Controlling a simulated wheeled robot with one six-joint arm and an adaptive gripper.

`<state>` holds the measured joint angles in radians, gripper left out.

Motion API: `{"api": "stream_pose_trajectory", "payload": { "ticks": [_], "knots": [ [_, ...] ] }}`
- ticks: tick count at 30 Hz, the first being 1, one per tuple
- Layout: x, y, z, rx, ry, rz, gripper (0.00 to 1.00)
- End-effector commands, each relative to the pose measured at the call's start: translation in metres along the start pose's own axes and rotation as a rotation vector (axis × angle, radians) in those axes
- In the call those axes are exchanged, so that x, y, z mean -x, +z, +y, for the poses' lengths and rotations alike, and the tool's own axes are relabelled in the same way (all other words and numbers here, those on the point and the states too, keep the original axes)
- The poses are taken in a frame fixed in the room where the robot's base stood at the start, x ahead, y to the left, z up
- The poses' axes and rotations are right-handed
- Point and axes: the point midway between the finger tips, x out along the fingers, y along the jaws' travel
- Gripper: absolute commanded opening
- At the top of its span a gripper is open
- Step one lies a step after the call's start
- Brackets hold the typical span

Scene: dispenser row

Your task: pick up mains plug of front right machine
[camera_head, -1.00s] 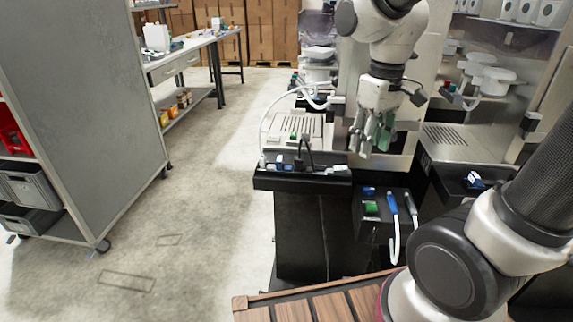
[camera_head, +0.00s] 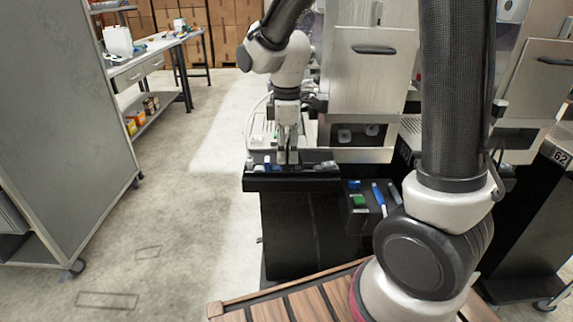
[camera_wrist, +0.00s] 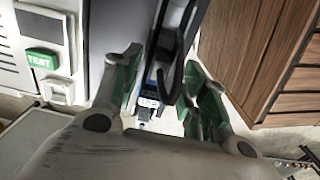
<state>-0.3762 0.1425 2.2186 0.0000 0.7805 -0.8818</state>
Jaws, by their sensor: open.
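My gripper (camera_head: 287,153) points down over the black front ledge (camera_head: 225,185) of a dispenser machine in the head view. In the wrist view, my gripper (camera_wrist: 163,62) is open, with green pads on both fingers. A black plug-like piece with a curved cable (camera_wrist: 178,72) shows between the fingers. I take it for the mains plug. I cannot tell whether a finger touches it. A blue and white connector (camera_wrist: 148,100) lies close beside it. In the head view my fingers hide the plug.
A green TEST button (camera_wrist: 42,61) is on a white panel at left in the wrist view. A black box with a green switch (camera_head: 359,201) and a blue-handled tool (camera_head: 378,194) are right of the ledge. A grey cabinet (camera_head: 65,130) stands left; the floor between is clear.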

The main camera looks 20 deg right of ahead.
Motion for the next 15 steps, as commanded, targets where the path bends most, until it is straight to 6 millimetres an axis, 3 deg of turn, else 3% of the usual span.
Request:
{"api": "stream_pose_trajectory", "payload": {
  "ticks": [6, 13, 15],
  "knots": [
    [-0.026, 0.000, 0.000, -0.001, -0.001, -0.001, 0.43],
    [-0.028, -0.001, 0.000, -0.001, 0.000, 0.000, 0.43],
    [-0.028, -0.001, 0.000, -0.001, 0.000, 0.000, 0.32]
  ]
}}
